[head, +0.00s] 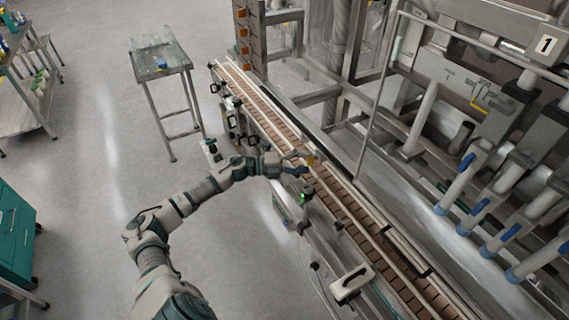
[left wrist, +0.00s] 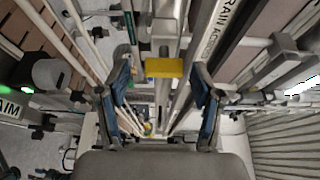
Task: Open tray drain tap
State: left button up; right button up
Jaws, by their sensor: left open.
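The tray drain tap shows as a yellow handle (left wrist: 164,68) in the left wrist view, set crosswise on a grey metal part. A small yellow patch (head: 311,159) by the conveyor in the head view seems to be the same handle. My left gripper (head: 297,163) reaches over the conveyor edge. In the left wrist view its two blue-padded fingers (left wrist: 162,82) are open, one on each side of the handle, with gaps visible. I cannot tell how far the handle is in depth from the fingertips. My right gripper is not in view.
The brown-slatted conveyor (head: 345,205) runs diagonally with metal rails. The filler with blue-banded nozzles (head: 480,206) stands at right. A small metal table (head: 158,60) and a green cabinet (head: 14,230) stand at left.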

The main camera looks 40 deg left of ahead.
pick_arm(q)
jog(key=v, duration=1)
jog(key=shift+f, duration=0.25)
jog(key=shift+w+a+f, duration=0.1)
jog(key=shift+w+a, duration=0.05)
